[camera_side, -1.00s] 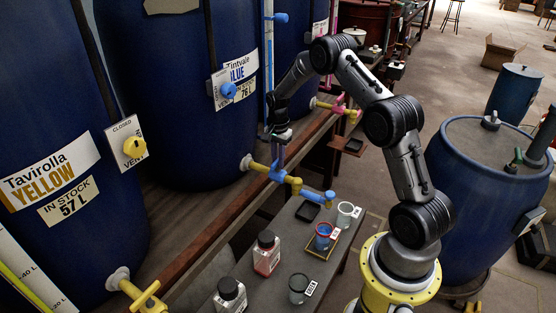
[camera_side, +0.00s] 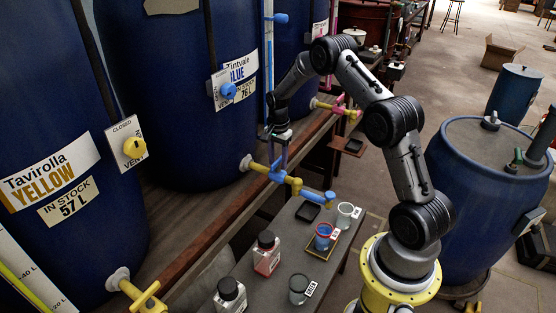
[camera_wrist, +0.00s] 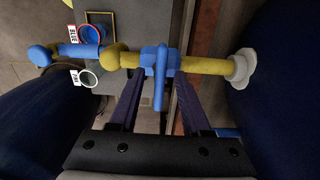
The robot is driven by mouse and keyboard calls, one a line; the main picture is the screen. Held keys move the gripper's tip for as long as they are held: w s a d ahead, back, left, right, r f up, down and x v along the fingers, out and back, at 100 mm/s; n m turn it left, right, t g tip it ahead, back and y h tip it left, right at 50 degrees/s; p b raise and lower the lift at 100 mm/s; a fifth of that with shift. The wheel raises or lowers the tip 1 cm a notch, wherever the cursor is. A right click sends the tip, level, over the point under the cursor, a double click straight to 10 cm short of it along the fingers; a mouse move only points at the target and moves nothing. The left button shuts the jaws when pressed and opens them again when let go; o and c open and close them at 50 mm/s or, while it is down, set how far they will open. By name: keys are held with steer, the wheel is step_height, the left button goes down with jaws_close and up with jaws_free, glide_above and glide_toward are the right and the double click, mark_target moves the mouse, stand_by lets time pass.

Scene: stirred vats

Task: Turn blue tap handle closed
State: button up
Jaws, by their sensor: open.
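The blue tap handle (camera_wrist: 160,77) is a bar on a blue valve body on the yellow pipe (camera_wrist: 205,65). In the wrist view the bar lies across the pipe. It also shows in the side view (camera_side: 277,174), partly hidden by my fingers. My gripper (camera_wrist: 160,82) is open, its two dark purple fingers on either side of the handle with gaps visible. In the side view my gripper (camera_side: 278,158) points down over the tap. The pipe leads from the blue vat (camera_side: 180,130) to a blue spout (camera_side: 318,195).
Bottles (camera_side: 266,255) stand on the bench. A wooden rail (camera_side: 225,222) runs under the pipe. A yellow tap (camera_side: 145,296) is at lower left.

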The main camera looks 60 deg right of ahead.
step_height(320, 180, up, 14)
stand_by(0.5)
step_height(320, 180, up, 5)
steer(key=t, duration=0.1)
glide_above(278, 159)
steer(key=w+a, duration=0.2)
steer(key=a, duration=0.1)
steer(key=s+a+r+n+t, duration=0.1)
steer(key=s+a+r+n, duration=0.1)
steer(key=a+r, duration=0.45)
steer(key=s+a+r+n+t, duration=0.2)
steer(key=s+a+r+n, duration=0.1)
steer(key=s+a+r, duration=0.5)
steer(key=s+a+r+n+t, duration=0.1)
steer(key=s+a+n, duration=0.2)
steer(key=s, duration=0.3)
steer(key=s+a+n+t, duration=0.1)
steer(key=s+a+n, duration=0.15)
steer(key=s, duration=0.45)
steer(key=s+a+f+n, duration=0.1)
steer(key=s+f+n, duration=0.6)
steer(key=shift+s+n, duration=0.3)
steer(key=shift+n, duration=0.05)
